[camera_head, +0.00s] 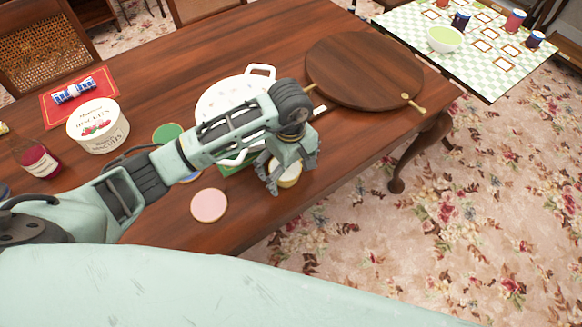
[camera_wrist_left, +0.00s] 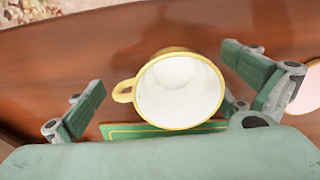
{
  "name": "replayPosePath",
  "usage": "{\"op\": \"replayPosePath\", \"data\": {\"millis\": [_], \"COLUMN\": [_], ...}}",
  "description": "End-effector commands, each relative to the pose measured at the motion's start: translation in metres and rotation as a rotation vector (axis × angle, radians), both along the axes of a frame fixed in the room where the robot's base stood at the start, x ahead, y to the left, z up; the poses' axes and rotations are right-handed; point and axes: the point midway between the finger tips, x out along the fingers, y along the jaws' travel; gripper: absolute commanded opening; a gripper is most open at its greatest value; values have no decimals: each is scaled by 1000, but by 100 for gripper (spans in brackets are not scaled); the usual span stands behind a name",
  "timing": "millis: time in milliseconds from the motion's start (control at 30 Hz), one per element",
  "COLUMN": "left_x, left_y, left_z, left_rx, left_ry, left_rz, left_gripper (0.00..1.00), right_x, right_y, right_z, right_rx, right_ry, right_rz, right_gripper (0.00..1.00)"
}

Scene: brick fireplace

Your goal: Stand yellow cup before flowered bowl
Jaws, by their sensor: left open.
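The yellow cup (camera_head: 288,178) is by the table's front edge in the head view, partly hidden by my left gripper (camera_head: 291,181). In the left wrist view the yellow cup (camera_wrist_left: 180,90) shows its white inside, yellow rim and a handle to the left. My left gripper (camera_wrist_left: 165,88) is open, with a finger on each side of the cup; I cannot tell whether they touch it. I cannot make out a flowered bowl for sure. A white handled vessel (camera_head: 262,72) stands behind my left arm, which hides much of it. My right gripper is not in view.
A green gold-edged piece (camera_wrist_left: 120,131) lies by the cup. A pink disc (camera_head: 209,205) and a green disc (camera_head: 168,133) lie on the table. A round wooden board (camera_head: 365,68), a white biscuit tub (camera_head: 98,126) and a red jar (camera_head: 39,161) stand around. A checked table (camera_head: 413,30) is far right.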

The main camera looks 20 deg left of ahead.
Motion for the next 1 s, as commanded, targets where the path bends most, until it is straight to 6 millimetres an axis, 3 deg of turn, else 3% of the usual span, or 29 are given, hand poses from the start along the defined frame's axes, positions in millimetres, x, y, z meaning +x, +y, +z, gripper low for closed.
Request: {"op": "replayPosePath", "data": {"millis": [233, 700, 1000], "left_x": [2, 0, -1], "left_y": [0, 1, 1], "left_z": [17, 109, 123], "left_rx": [0, 0, 1], "left_ry": [-5, -3, 1], "left_rz": [-1, -1, 0], "left_gripper": [99, 99, 99], "right_x": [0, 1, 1], "right_y": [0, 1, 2], "right_z": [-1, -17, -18], "right_rx": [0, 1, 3], "right_ry": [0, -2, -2], "right_rz": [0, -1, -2], "right_gripper": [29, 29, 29]}}
